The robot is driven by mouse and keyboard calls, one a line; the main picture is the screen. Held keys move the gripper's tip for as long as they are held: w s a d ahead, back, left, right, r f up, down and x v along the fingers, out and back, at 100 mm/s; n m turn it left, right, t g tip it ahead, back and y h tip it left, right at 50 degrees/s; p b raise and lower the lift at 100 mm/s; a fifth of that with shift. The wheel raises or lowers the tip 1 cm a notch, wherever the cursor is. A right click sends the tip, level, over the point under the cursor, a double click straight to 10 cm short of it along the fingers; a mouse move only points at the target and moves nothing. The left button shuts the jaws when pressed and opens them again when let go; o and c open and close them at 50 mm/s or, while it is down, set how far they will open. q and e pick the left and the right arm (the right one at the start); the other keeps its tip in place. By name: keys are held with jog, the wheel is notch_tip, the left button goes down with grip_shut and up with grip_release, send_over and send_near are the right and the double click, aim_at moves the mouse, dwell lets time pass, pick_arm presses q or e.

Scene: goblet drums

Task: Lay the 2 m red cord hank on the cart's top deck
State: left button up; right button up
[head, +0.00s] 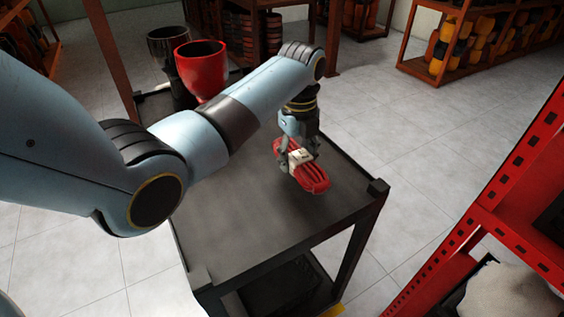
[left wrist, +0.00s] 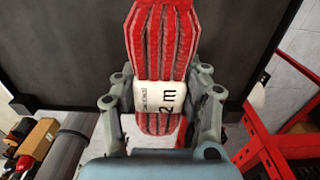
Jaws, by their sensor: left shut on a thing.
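The red cord hank (head: 311,179) has a white paper band marked "2 m", which reads clearly in the left wrist view (left wrist: 160,97). My left gripper (head: 299,155) is shut on the hank around its band, with one finger on each side. The hank is over the right part of the cart's dark top deck (head: 240,225), near its right edge. I cannot tell whether the hank touches the deck or hangs just above it. My right gripper is not in view.
A red goblet drum (head: 201,70) and a dark one (head: 168,48) stand at the cart's far end. A red perforated rack (head: 505,190) stands to the right. Orange shelving (head: 445,50) is at the back. The deck's near part is clear.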

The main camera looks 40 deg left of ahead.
aim_at(286, 180)
pick_arm(q)
jog(key=shift+s+a+f, duration=0.1)
jog(key=shift+a+f, duration=0.2)
jog(key=shift+a, duration=0.25)
jog(key=shift+s+a+f, duration=0.1)
jog(key=shift+a+f, duration=0.2)
jog(key=shift+a, duration=0.25)
jog(key=shift+a+f, duration=0.1)
jog(key=shift+f, duration=2)
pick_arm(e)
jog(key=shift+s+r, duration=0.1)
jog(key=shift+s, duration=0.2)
pick_arm(q)
jog(key=shift+f, duration=0.1)
jog(key=o, duration=1.2)
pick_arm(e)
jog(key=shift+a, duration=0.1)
